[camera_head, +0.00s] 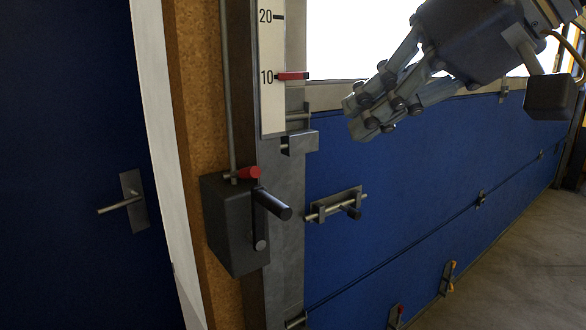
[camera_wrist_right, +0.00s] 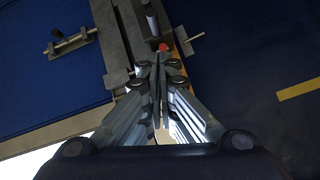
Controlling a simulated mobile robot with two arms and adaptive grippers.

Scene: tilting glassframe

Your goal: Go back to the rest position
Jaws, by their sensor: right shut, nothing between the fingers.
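My right gripper (camera_head: 358,118) comes in from the upper right in the head view, in front of the blue panel's upper edge. Its fingers are together with nothing between them, as also shows in the right wrist view (camera_wrist_right: 152,68). A dark gearbox with a crank handle (camera_head: 270,203) is on the post, left of and below the gripper and apart from it. A scale (camera_head: 272,100) with a red pointer (camera_head: 292,76) near 10 is on the post above the crank. My left gripper is not in view.
A blue panel (camera_head: 400,150) with a slide bolt (camera_head: 336,206) and other latches fills the right. A dark blue door with a lever handle (camera_head: 122,204) stands at the left. The grey floor (camera_head: 500,270) at the lower right looks clear.

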